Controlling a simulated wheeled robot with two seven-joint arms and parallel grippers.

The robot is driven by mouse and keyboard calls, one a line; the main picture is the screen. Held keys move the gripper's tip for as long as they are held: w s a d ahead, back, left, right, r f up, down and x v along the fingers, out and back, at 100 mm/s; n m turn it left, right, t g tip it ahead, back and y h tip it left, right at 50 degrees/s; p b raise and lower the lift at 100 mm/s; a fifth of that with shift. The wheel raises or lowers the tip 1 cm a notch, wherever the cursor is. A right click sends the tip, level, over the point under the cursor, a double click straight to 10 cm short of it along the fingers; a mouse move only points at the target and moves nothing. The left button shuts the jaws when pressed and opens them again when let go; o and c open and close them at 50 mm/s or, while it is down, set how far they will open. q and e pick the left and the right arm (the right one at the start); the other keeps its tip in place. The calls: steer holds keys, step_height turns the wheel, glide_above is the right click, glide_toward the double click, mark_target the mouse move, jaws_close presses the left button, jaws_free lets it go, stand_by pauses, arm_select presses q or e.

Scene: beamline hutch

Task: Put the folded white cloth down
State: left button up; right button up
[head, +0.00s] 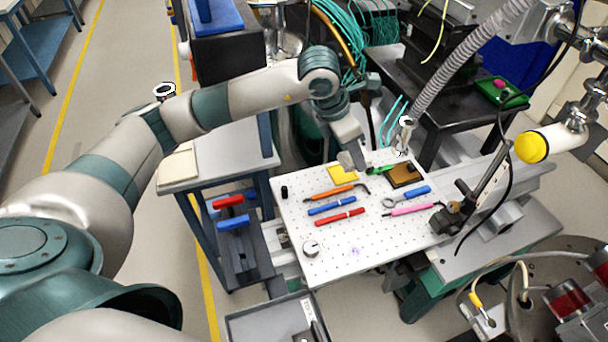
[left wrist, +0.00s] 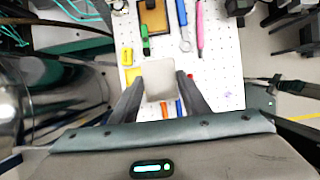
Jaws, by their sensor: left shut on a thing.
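My left gripper (head: 352,160) hangs over the far part of the white perforated board (head: 290,215). In the left wrist view its two dark fingers (left wrist: 158,88) are shut on the folded white cloth (left wrist: 158,78), a small pale square block between the fingertips. The cloth hides part of the board beneath it. In the head view I cannot clearly tell the cloth from the fingers, nor whether it touches the board. My right gripper is in neither view.
Near the gripper lie a yellow pad (head: 342,174), a green tool (head: 380,170) and a brown tray (head: 405,177). An orange screwdriver (head: 330,193), a blue one (head: 332,205) and a red one (head: 340,217) lie nearer.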

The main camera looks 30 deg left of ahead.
arm_select(q)
steer(key=shift+d+r, duration=0.1)
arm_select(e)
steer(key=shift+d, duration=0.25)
